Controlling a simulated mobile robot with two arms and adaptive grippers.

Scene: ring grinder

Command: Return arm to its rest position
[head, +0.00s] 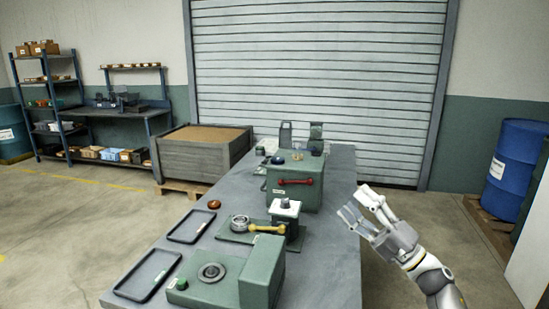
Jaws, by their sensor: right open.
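My right gripper (362,209) is open and empty. It is held in the air at the right edge of the grey workbench (335,240), with its fingers pointing up and left. It is to the right of the middle green machine, apart from it. My right arm comes in from the lower right corner. My left gripper is not in view.
On the bench stand a green box machine with a red handle (295,182), a machine with a yellow handle (267,229), a front green machine (262,272) and two dark trays (192,225). Floor right of the bench is free.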

